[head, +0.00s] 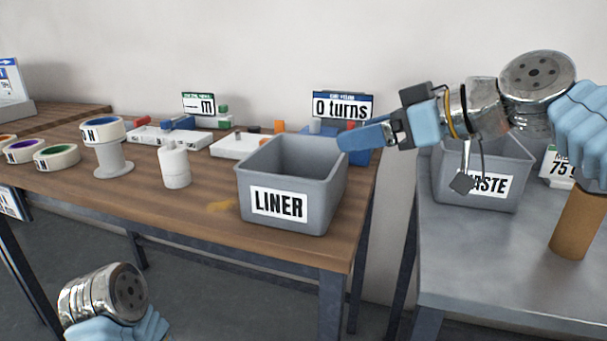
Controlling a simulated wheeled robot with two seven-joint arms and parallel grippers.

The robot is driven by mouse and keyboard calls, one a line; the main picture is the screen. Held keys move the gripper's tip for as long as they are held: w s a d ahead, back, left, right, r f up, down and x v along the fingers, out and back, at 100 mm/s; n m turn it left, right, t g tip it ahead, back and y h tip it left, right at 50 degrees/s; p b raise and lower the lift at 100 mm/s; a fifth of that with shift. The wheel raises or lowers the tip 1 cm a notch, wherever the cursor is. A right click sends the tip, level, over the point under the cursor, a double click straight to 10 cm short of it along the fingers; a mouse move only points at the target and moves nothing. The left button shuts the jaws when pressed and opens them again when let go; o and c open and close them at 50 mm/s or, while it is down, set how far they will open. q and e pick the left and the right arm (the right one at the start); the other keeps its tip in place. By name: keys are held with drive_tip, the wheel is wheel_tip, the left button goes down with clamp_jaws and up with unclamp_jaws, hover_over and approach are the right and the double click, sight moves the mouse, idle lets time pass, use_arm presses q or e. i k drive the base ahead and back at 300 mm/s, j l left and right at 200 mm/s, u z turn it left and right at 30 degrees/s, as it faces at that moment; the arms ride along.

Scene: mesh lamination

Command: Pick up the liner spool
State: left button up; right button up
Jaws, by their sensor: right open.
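The bin's floor is hidden.
A tape roll sits on a white pedestal (113,159) left of the spool, with other tape rolls (57,156) beyond. Small fixtures and signs line the back. A WASTE bin (478,187) and a brown cylinder (580,225) stand on the grey table at right. A gap separates the tables.

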sight(175, 166)
drive_tip(key=k, duration=1)
